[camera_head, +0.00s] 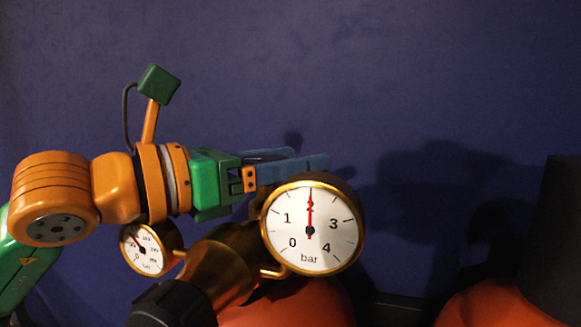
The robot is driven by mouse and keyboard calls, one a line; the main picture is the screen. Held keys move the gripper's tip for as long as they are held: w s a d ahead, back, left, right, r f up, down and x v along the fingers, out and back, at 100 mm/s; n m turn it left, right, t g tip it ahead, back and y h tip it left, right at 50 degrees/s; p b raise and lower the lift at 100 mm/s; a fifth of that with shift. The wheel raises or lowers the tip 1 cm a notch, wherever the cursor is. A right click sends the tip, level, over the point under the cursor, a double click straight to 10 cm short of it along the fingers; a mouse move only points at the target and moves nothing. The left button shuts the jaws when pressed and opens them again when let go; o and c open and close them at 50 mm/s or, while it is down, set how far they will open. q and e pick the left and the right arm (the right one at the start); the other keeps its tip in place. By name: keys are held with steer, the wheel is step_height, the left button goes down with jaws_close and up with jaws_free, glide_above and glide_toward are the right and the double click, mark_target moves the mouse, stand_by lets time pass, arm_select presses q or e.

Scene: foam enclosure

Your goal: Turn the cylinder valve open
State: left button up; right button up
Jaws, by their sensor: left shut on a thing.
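My left gripper (306,162) reaches in from the left, its blue fingers level just above and behind the large gauge. It is shut on the cylinder valve, which is mostly hidden behind the fingers and the gauge. The large round brass gauge (325,247), marked in bar, has its red needle near 2. A smaller gauge (141,251) sits to the left under my wrist. The brass regulator body (222,262) ends in a black knob (170,305) at lower left. The orange-red cylinder (290,305) is below, cut off by the frame. My right gripper is not in view.
A second orange-red cylinder (482,305) stands at lower right, with a dark tapered object (555,240) at the right edge. A plain dark blue wall (440,80) fills the background. The space above and right of the large gauge looks clear.

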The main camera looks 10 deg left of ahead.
arm_select(q)
steer(key=o, duration=1.4)
steer(key=s+d+r, duration=0.1)
steer(key=s+r, duration=0.3)
steer(key=s+d+r+b, duration=0.1)
steer(key=s+r, duration=0.3)
steer(key=s, duration=0.1)
steer(key=s+d+r, duration=0.1)
steer(key=s+r, duration=0.3)
steer(key=r, duration=0.1)
steer(key=shift+s, duration=0.35)
